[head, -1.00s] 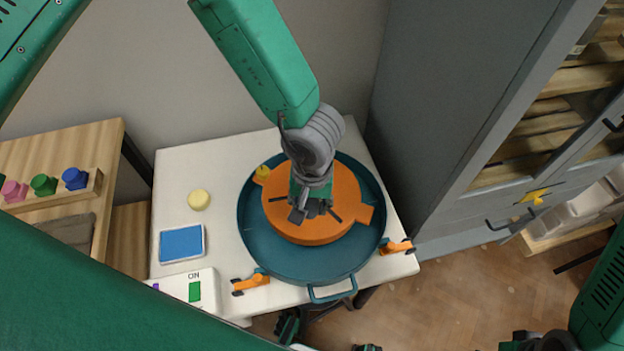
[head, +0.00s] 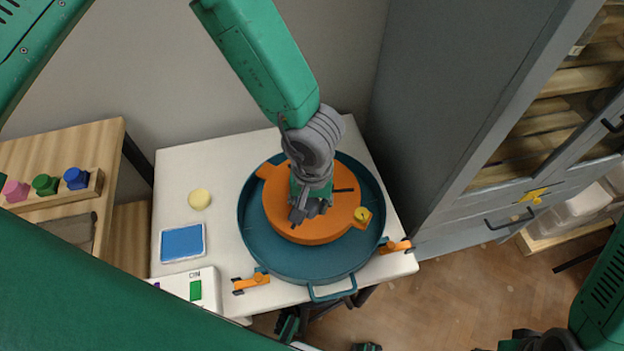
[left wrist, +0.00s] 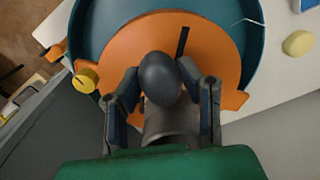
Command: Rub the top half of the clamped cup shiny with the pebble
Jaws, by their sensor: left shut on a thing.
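My left gripper (head: 308,207) is over the orange wheel disc (head: 283,217). In the left wrist view its fingers (left wrist: 158,80) are shut on a smooth dark pebble (left wrist: 162,76). A grey rounded body (left wrist: 170,122), which looks like the cup, shows behind the pebble between the fingers, partly hidden. I cannot tell whether pebble and cup touch. In the head view my gripper hides the cup. The disc carries a yellow knob (head: 362,214), now at its right, and dark bars or slots.
A teal basin (head: 285,262) surrounds the disc on a white table (head: 175,175), with orange clamps (head: 252,283) at its front. A yellow round pad (head: 200,199), blue pad (head: 182,242) and switch box (head: 207,283) stand left. A grey cabinet (head: 425,130) stands close right.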

